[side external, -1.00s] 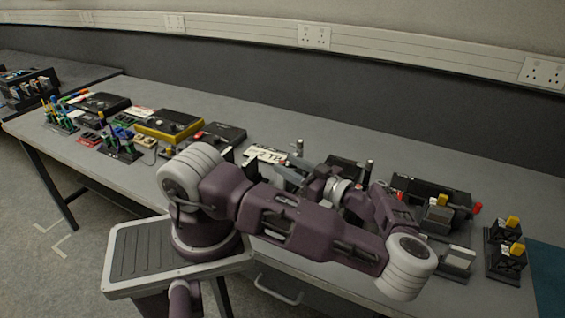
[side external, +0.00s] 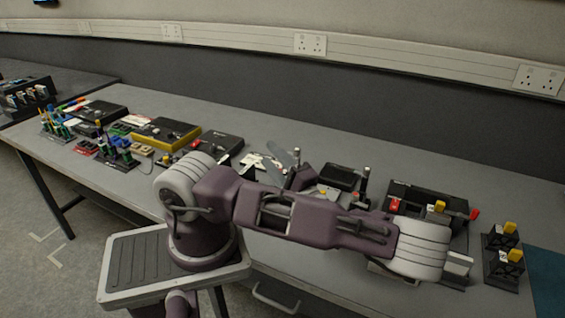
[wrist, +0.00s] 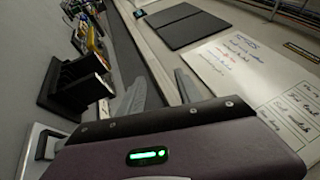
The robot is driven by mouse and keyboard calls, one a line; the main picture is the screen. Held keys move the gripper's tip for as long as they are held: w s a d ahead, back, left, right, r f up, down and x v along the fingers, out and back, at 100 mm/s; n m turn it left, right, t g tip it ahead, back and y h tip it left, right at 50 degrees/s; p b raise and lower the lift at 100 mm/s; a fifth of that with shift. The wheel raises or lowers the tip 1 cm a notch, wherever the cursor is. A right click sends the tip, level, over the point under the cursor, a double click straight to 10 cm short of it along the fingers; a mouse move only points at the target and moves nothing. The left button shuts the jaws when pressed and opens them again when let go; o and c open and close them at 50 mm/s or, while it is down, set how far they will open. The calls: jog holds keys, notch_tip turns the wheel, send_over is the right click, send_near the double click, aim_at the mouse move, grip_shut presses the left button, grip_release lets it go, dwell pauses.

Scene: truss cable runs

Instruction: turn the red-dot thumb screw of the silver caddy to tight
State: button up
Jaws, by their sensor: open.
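My gripper (side external: 283,158) is raised above the middle of the table in the side view, with its pale fingers spread apart. In the wrist view it (wrist: 162,92) is open, with nothing between the fingers. A small silver-grey block (side external: 458,263), possibly the silver caddy, stands at the right end of the table, partly behind my arm. I cannot make out a red-dot thumb screw on it. My gripper is well to its left and apart from it.
A black unit (side external: 428,199) with a red knob (side external: 474,214) stands behind my arm. Two black stands with yellow tops (side external: 508,244) are at the far right. Several boxes, including a yellow-edged one (side external: 165,133), fill the left. The wrist view also shows a whiteboard (wrist: 245,70).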

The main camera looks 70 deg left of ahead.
notch_tip(320, 180, down, 7)
jog(key=w+m+t+h, duration=0.2)
jog(key=m+t, duration=0.6)
jog(key=m, duration=1.3)
jog(key=a, duration=0.6)
jog(key=shift+w+a, duration=0.15)
jog(key=shift+w, duration=0.25)
jog(key=shift+c, duration=0.2)
jog(key=shift+r, duration=0.1)
grip_shut()
